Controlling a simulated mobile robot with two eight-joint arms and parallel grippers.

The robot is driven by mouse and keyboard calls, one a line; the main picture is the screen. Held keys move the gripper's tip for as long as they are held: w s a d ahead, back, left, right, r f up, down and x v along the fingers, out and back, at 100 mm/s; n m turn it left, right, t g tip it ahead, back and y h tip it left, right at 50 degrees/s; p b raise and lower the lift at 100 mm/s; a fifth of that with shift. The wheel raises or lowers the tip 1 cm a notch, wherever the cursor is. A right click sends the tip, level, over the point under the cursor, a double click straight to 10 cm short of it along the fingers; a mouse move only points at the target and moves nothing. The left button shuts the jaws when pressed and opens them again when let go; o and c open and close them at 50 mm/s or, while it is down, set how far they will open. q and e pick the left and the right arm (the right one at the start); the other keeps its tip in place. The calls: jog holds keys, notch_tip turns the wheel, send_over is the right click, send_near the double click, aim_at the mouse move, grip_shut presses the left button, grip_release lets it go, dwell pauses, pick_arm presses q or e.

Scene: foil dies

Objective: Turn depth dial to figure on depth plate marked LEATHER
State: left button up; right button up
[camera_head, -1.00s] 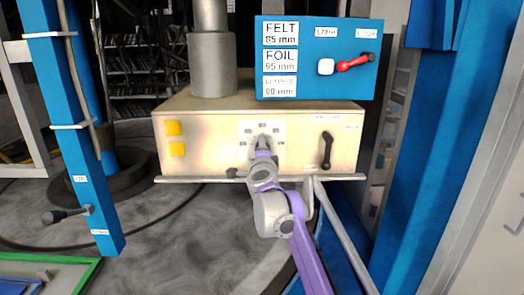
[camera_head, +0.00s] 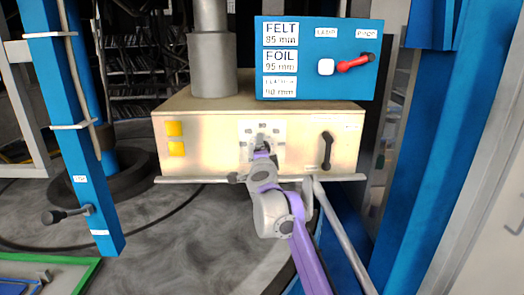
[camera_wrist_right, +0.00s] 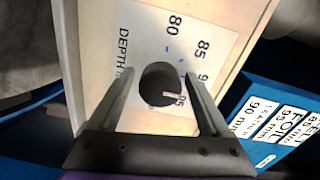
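The depth dial is a round black knob (camera_wrist_right: 157,84) with a white mark, on a white scale plate (camera_wrist_right: 205,45) marked DEPTH. The mark points at lower right, toward the 95 figure; 80 and 85 show above. My right gripper (camera_wrist_right: 160,75) has one finger on each side of the knob, with gaps seen between fingers and knob. In the head view the right gripper (camera_head: 262,145) covers much of the dial. The depth plate marked LEATHER (camera_head: 280,87) reads 90 mm, below FELT 85 mm and FOIL 95 mm. My left gripper is out of view.
The cream housing (camera_head: 210,125) carries two yellow squares (camera_head: 174,128) and a dark handle (camera_head: 327,150). The blue box (camera_head: 350,30) above has a white button (camera_head: 326,67) and a red lever (camera_head: 354,63). A blue post (camera_head: 75,130) stands at left.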

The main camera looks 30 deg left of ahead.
jog(key=shift+o, duration=0.2)
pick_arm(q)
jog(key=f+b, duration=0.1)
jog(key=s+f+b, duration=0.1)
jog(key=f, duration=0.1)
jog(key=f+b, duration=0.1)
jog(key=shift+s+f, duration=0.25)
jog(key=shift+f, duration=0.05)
pick_arm(e)
jog(key=v, duration=1.1)
